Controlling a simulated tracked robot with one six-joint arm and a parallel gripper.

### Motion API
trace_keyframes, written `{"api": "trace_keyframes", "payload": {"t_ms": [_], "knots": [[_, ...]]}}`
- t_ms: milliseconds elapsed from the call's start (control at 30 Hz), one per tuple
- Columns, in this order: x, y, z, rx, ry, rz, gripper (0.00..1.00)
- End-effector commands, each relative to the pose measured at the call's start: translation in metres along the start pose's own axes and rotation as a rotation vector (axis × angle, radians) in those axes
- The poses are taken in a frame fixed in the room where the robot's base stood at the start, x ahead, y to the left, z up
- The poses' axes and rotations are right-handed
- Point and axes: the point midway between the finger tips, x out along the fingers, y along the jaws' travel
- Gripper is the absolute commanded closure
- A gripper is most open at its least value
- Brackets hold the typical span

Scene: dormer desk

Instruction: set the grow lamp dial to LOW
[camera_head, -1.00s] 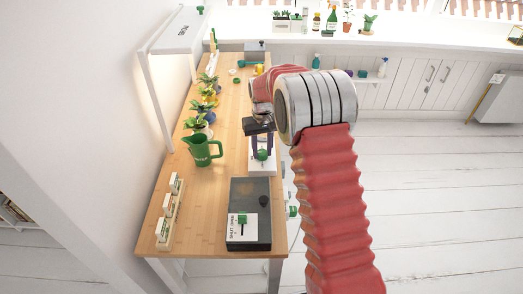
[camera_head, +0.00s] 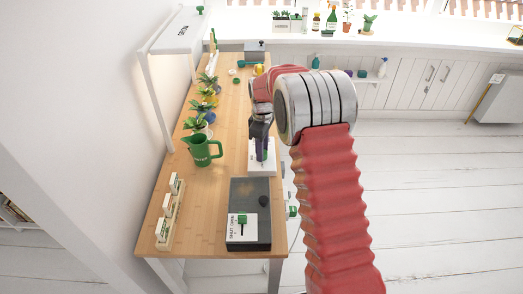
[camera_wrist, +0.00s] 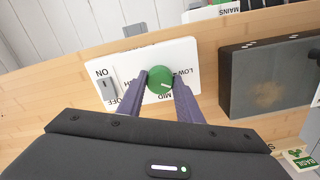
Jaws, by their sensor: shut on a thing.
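The grow lamp dial (camera_wrist: 160,80) is a round green knob on a white control panel (camera_wrist: 113,62). The panel (camera_head: 257,171) lies on the wooden desk in the head view. In the wrist view, LOW is printed to the right of the dial, MID below it and a partly hidden label to its left. A pale mark on the knob seems to point to the lower right, between MID and LOW. My gripper (camera_wrist: 160,83) is shut on the dial, one purple finger on each side. In the head view my gripper (camera_head: 262,155) mostly hides the knob.
An ON/OFF switch (camera_wrist: 107,88) sits on the panel's left in the wrist view. A dark box (camera_head: 250,194) with a green slider stands in front of the panel. A green jug (camera_head: 201,150) and several potted plants (camera_head: 198,123) stand to the left.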

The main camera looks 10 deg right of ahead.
Motion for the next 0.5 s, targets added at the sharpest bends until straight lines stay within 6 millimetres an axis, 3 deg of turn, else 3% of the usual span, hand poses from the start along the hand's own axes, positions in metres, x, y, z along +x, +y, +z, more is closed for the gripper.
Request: {"api": "trace_keyframes", "payload": {"t_ms": [500], "knots": [[-0.0035,0.0039,-0.0026,-0.443,0.005,0.013,0.9]]}}
